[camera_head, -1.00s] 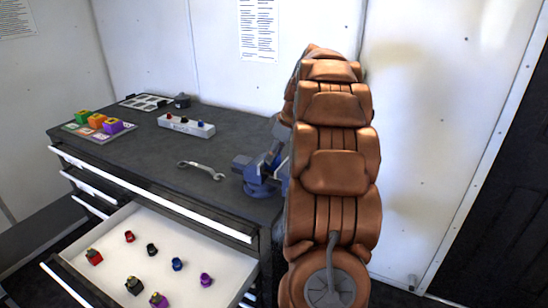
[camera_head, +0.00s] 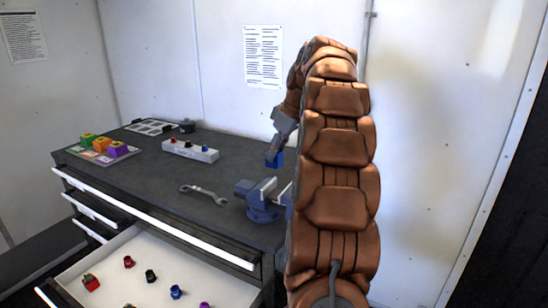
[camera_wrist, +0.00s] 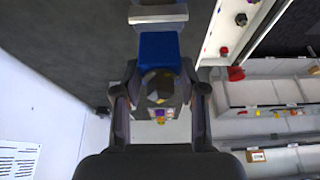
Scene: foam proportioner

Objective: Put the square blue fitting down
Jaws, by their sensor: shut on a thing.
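My gripper (camera_head: 279,142) is shut on the square blue fitting (camera_head: 273,161) and holds it in the air above the back right of the dark workbench, behind the blue vise (camera_head: 262,205). In the wrist view the blue fitting (camera_wrist: 158,48) lies between the two fingers, with a dark gold hexagonal end facing the camera. A grey part lies just beyond it at the top; I cannot tell what it is. The fitting's underside is hidden.
A wrench (camera_head: 203,194) lies on the workbench (camera_head: 150,180). An open white drawer (camera_head: 205,270) holds several small fittings. The bench behind the wrench is clear.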

